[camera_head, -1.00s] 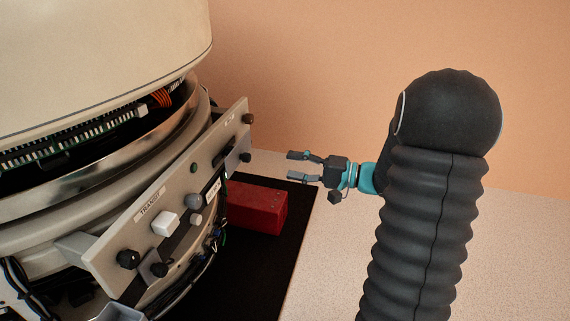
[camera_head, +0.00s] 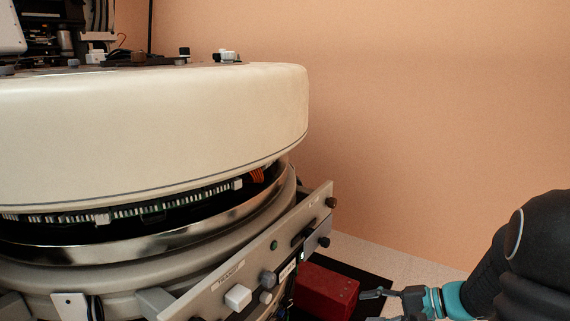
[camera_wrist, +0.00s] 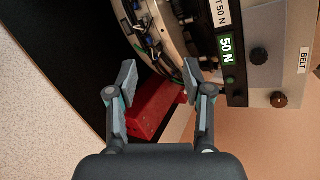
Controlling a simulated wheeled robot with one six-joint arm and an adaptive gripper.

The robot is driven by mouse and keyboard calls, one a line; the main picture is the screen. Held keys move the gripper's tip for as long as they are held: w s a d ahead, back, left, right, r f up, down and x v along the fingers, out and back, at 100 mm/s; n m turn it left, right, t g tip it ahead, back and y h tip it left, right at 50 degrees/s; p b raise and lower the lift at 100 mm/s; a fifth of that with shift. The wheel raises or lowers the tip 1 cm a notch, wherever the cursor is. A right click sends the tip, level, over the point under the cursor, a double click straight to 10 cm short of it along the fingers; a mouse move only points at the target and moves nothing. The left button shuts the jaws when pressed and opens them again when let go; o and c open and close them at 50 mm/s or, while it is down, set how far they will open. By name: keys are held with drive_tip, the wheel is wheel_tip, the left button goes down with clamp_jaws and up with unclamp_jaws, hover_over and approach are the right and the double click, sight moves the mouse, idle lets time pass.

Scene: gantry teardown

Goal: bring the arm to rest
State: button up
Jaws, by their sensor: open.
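My gripper (camera_head: 378,306) is at the lower right of the head view, with its lower part cut off by the frame edge. In the wrist view its two fingers (camera_wrist: 159,82) are spread apart with nothing between them. The gripper is to the right of a red block (camera_head: 328,290) in the head view. The red block also shows beyond the fingers in the wrist view (camera_wrist: 152,108). My dark arm is at the right edge.
A large cream round machine (camera_head: 150,125) fills the left. A grey panel (camera_head: 255,262) with knobs and a "TRANSIT" label juts from its lower side. A black mat (camera_head: 372,284) lies below. The right wall side is open.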

drive_tip(key=s+r+n+g+h+p, duration=0.45)
drive_tip(key=s+h, duration=0.35)
drive_tip(key=s, duration=0.5)
drive_tip(key=s+a+r+n+t+h+p, duration=0.2)
drive_tip(key=s+r+p, duration=0.1)
drive_tip(key=r, duration=0.5)
drive_tip(key=s+a+r+n+t+h+p, duration=0.2)
drive_tip(key=s+a+r+n+t+p, duration=0.1)
drive_tip(key=r, duration=0.6)
drive_tip(key=shift+s, duration=0.15)
